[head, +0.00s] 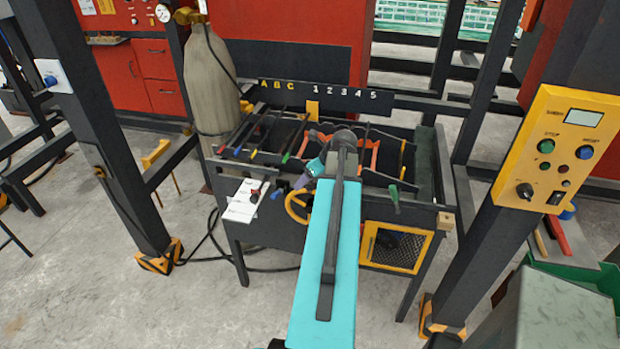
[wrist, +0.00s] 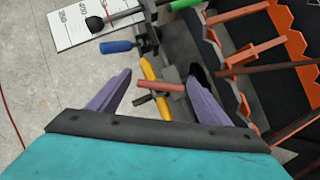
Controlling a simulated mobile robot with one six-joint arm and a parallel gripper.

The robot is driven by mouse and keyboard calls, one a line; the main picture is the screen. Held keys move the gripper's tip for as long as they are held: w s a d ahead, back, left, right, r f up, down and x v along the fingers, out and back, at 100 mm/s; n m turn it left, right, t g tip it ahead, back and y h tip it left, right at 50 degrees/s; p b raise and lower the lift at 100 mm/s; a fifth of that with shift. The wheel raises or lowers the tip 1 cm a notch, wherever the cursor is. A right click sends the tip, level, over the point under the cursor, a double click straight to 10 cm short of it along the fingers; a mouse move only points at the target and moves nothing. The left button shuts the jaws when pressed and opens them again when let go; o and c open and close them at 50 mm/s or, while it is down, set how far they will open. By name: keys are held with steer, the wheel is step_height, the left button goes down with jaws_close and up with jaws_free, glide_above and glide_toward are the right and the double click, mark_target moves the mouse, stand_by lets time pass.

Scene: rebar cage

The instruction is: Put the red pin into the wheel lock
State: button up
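A short red pin (wrist: 162,86) lies between the fingers of my gripper (wrist: 160,77) in the wrist view. Its right end overlaps the right purple finger; I cannot tell whether they touch. The fingers are wide apart. A yellow wheel (wrist: 150,74) shows partly beyond the pin, with dark grey metal pieces beside it. In the head view the yellow wheel (head: 293,207) is on the front of the dark bench, and my gripper (head: 301,181) is just above it. My arm hides part of the wheel there. I cannot make out the lock hole or the red pin in the head view.
A white card (head: 244,201) with a black knob and a blue handle (wrist: 117,46) are left of the wheel. Orange notched racks (wrist: 285,45) and rods are to the right. A yellow mesh panel (head: 397,248) is on the bench front.

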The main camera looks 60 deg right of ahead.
steer(key=shift+d+f, duration=0.1)
stand_by(0.3)
steer(key=b+v, duration=0.4)
steer(key=v, duration=1)
steer(key=shift+f, duration=0.1)
stand_by(1.1)
